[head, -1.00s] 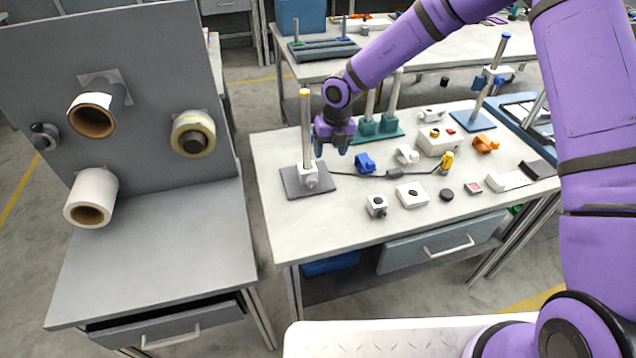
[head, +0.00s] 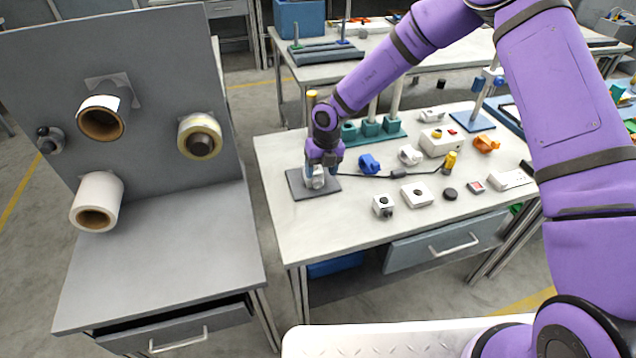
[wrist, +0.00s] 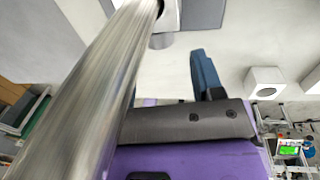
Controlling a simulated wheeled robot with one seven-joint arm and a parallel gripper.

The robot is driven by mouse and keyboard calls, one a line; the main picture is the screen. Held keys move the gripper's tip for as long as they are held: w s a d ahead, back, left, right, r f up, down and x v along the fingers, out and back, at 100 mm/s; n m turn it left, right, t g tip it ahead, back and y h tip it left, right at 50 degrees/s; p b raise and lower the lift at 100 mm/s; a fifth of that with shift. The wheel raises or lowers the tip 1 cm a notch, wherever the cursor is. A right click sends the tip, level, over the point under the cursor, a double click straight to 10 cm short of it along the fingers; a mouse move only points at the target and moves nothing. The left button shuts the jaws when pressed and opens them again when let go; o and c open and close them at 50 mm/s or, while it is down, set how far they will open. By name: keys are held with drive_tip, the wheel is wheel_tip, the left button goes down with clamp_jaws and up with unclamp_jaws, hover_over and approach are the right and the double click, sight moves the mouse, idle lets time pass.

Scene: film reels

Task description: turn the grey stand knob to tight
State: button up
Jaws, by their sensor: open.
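The grey stand has a dark grey base plate (head: 298,187), an upright post with a yellow cap (head: 312,94), and a white clamp block (head: 316,182) low on the post. My gripper (head: 321,172) is open and points down at the clamp block, close beside the post, hiding most of it in the head view. The knob cannot be told apart behind my fingers. In the wrist view the post (wrist: 90,90) runs large and blurred across the left. The clamp block (wrist: 170,15) shows at the top edge. One blue finger (wrist: 206,75) is clear; the other is mostly hidden behind the post.
Right of the stand lie a blue clamp (head: 369,163), a black cable, a white block with a knob (head: 383,206) and a flat white box (head: 416,195). Teal stands with posts (head: 370,128) are behind. The table's front left is clear.

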sight(321, 181)
drive_tip(key=shift+s+a+f, duration=0.1)
drive_tip(key=shift+a+f, duration=0.1)
drive_tip(key=shift+f, duration=1.1)
drive_tip(key=shift+a+f, duration=0.15)
drive_tip(key=shift+f, duration=1.15)
drive_tip(key=shift+c, duration=0.4)
drive_tip(key=c, duration=0.8)
drive_tip(key=shift+d+f+y, duration=0.1)
drive_tip(key=shift+d+y, duration=0.1)
drive_tip(key=shift+y, duration=0.2)
drive_tip(key=shift+c, duration=0.2)
drive_tip(key=shift+s+f+g+y, duration=0.1)
drive_tip(key=shift+g+y, duration=0.4)
drive_tip(key=shift+y, duration=1.3)
